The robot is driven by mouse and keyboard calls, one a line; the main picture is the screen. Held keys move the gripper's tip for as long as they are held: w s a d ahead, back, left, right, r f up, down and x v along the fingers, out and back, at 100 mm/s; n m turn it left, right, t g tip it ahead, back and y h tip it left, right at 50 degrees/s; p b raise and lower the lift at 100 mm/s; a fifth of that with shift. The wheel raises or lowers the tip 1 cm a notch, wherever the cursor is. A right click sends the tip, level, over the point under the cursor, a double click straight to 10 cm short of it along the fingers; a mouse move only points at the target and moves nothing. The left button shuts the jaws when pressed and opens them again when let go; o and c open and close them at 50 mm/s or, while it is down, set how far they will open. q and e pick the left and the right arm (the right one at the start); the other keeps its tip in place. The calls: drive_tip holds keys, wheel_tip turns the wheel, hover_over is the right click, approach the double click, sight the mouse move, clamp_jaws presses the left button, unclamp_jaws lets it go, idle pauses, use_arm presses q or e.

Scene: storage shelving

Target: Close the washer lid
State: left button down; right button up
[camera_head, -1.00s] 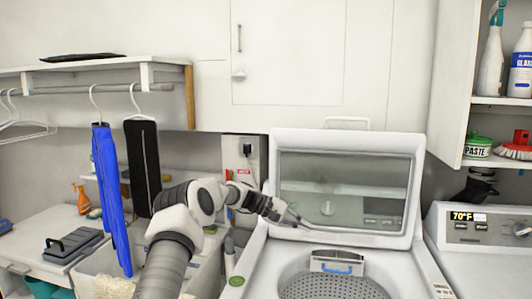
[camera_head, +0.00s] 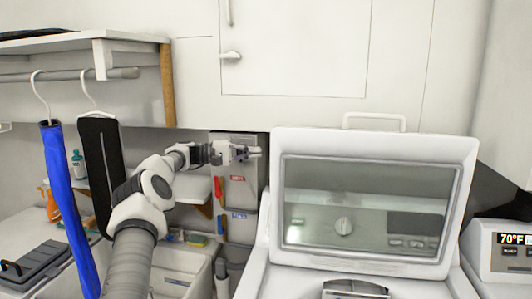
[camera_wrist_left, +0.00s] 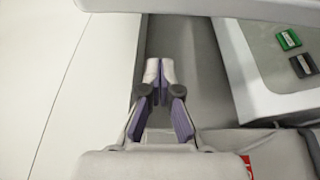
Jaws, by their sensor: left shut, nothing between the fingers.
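The washer lid (camera_head: 375,143) stands open and nearly upright at the back of the white washer (camera_head: 290,283), its window facing me. My left gripper (camera_head: 258,153) is shut and empty in the head view. It is beside the lid's upper left edge, and I cannot tell whether it touches it. In the left wrist view the gripper's closed fingertips (camera_wrist_left: 160,72) point at a grey gap. A white frame with a window at the right of that view looks like the lid (camera_wrist_left: 237,70). My right gripper is not in view.
A second machine with a display (camera_head: 505,250) stands at the right. A blue garment (camera_head: 66,200) and a black one (camera_head: 101,165) hang from a rail (camera_head: 40,76) at the left. White cabinets (camera_head: 295,50) are above and behind the lid.

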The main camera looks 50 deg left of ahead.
use_arm(q)
drive_tip(key=w+a+p+x, duration=0.1)
drive_tip(key=x, duration=0.4)
drive_tip(key=s+d+p, duration=0.1)
drive_tip(key=s, duration=0.1)
drive_tip(key=s+d+p, duration=0.1)
drive_tip(key=s, duration=0.1)
drive_tip(key=shift+d+f, duration=0.15)
drive_tip(key=shift+d, duration=0.25)
